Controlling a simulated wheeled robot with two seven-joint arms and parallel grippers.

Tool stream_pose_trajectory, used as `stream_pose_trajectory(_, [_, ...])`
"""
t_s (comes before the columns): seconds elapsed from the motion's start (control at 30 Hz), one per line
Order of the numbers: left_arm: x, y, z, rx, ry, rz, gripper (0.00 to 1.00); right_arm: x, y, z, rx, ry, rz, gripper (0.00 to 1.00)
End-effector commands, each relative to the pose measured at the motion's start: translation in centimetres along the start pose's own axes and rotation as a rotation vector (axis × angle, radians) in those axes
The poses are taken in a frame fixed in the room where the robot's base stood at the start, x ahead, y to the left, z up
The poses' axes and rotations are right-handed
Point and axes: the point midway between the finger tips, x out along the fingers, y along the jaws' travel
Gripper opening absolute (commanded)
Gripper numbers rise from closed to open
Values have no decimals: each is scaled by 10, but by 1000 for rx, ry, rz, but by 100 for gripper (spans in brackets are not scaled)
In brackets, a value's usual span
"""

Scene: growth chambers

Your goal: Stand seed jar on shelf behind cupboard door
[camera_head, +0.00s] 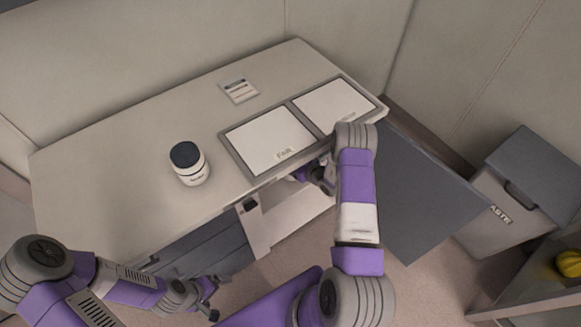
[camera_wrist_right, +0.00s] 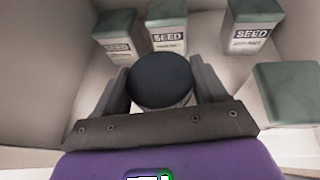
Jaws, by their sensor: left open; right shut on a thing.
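My right arm reaches under the counter's front edge into the open cupboard (camera_head: 292,222). In the right wrist view, my right gripper (camera_wrist_right: 162,90) is shut around a round jar with a dark lid (camera_wrist_right: 160,78), inside a pale compartment. The jar's lower body is mostly hidden, so I cannot tell whether it touches the shelf. The dark cupboard door (camera_head: 425,195) stands open to the right of my right arm. My left gripper (camera_head: 212,300) is open and empty, low in front of the counter.
Several green-lidded containers marked SEED (camera_wrist_right: 168,38) stand around the held jar. Another dark-lidded white jar (camera_head: 190,165) stands on the counter (camera_head: 115,165). Two pale framed panels (camera_head: 268,142) lie on the counter. A grey waste bin (camera_head: 500,215) stands beyond the door.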

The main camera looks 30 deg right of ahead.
Motion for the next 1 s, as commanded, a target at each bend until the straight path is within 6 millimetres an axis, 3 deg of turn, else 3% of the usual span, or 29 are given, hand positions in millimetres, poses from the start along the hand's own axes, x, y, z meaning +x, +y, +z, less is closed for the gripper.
stream_pose_trajectory(0.33, [16,-6,-1,0,0,0,100,15,1,-36,-2,-2,2,30])
stream_pose_trajectory(0.53, [15,-6,-1,0,0,0,100,15,0,-36,-1,-1,0,30])
stream_pose_trajectory(0.57, [15,-6,-1,0,0,0,100,15,0,-37,-1,0,1,73])
stream_pose_trajectory(0.7, [15,-5,-1,0,1,0,100,15,0,-37,0,0,1,94])
stream_pose_trajectory(0.73, [15,-5,-1,0,1,0,100,15,0,-37,-1,0,1,99])
stream_pose_trajectory(1.0, [15,-5,-1,0,1,0,100,15,0,-36,0,-1,1,99])
